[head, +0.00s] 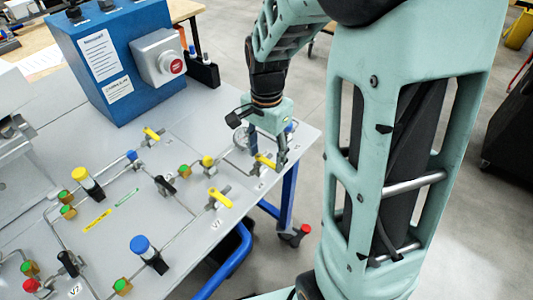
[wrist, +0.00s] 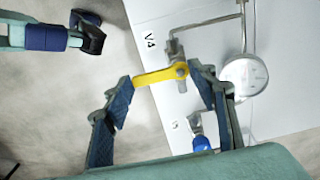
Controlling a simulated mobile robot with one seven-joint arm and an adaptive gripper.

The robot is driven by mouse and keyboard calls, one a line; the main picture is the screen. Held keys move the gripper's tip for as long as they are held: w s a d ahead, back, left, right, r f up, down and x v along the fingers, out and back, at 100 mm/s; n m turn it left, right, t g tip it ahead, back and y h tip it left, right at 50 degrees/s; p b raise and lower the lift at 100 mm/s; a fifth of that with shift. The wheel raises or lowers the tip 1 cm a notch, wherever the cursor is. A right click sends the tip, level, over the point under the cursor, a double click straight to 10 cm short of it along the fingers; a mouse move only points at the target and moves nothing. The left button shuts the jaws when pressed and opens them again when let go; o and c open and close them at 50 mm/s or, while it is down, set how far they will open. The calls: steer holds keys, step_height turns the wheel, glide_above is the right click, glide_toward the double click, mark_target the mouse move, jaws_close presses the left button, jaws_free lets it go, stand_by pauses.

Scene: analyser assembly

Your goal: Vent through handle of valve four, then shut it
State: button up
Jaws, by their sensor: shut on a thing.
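Valve four's yellow handle (wrist: 155,76) lies beside the printed label V4 (wrist: 149,41) in the wrist view. It points left from its pivot, crosswise to the valve body (wrist: 178,52). In the head view my gripper (head: 267,159) reaches down over the same yellow handle (head: 265,160) near the panel's right edge. The fingers partly hide the valve there.
A round gauge (wrist: 244,77) stands close right of my gripper. A blue-capped part (wrist: 201,143) is just below. Another yellow handle (head: 219,198) sits nearer the front. A blue box (head: 118,60) with a red stop button (head: 176,66) stands behind. Floor is open beyond the panel edge.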

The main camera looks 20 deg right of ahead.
steer(key=shift+n, duration=0.3)
steer(key=n, duration=0.3)
steer(key=shift+w+d+n+p, duration=0.3)
steer(key=shift+w+d+n, duration=0.05)
steer(key=shift+w+n, duration=0.05)
steer(key=n, duration=0.2)
steer(key=w+n, duration=0.1)
steer(key=n, duration=0.1)
steer(key=shift+d+p, duration=0.15)
steer(key=shift+p, duration=0.15)
steer(key=n, duration=0.3)
steer(key=w+n+p, duration=0.1)
steer(key=n, duration=0.1)
steer(key=shift+r+n, duration=0.1)
steer(key=shift+n, duration=0.3)
steer(key=shift+w+a+n+p, duration=0.15)
steer(key=shift+w+n, duration=0.05)
steer(key=shift+n, duration=0.7)
steer(key=shift+w+a+n+p, duration=0.1)
steer(key=shift+w+n+p, duration=0.1)
steer(key=shift+n, duration=0.7)
steer(key=o, duration=1.2)
steer(key=shift+c, duration=0.2)
